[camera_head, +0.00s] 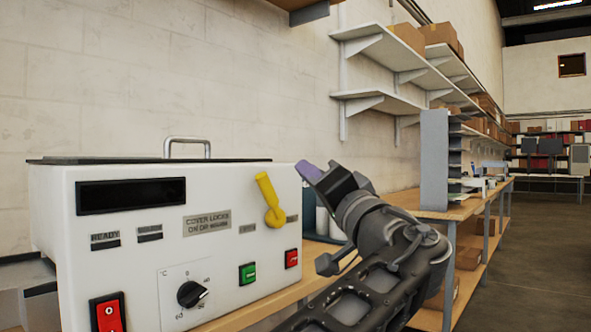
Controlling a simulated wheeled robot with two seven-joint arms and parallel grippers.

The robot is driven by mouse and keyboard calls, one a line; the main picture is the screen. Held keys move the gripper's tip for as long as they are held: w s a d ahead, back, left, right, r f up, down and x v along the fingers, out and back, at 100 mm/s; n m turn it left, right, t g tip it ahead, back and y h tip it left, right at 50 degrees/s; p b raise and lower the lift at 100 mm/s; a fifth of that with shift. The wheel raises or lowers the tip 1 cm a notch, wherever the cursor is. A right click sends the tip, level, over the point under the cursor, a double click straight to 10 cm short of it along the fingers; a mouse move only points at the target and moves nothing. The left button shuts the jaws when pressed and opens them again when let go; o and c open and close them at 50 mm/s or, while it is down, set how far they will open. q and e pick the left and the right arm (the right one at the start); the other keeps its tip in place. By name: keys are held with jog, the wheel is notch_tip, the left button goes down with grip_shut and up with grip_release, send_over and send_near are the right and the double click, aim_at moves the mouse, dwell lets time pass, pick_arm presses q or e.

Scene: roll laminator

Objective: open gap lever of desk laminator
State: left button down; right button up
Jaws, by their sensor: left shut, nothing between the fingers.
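The desk laminator (130,244) is a white box with a dark top and a metal handle, at the left of the head view. Its yellow gap lever (266,197) is on the front panel near the right end. The lever points up and slightly left from its round pivot. My left gripper (309,172) is to the right of the lever and apart from it, at about the height of the lever's upper part. It is shut and empty, with a purple fingertip showing. My right gripper is not in view.
The front panel also carries a black dial (191,294), a green button (248,273), a red button (291,258) and a red switch (108,313). Dark and pale cylinders stand behind my arm. Wall shelves (385,45) and a long wooden bench (455,208) extend back right.

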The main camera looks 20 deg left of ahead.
pick_arm(q)
jog(key=v, duration=0.2)
jog(key=shift+s+d, duration=0.15)
jog(key=shift+s, duration=0.1)
dwell(0.3)
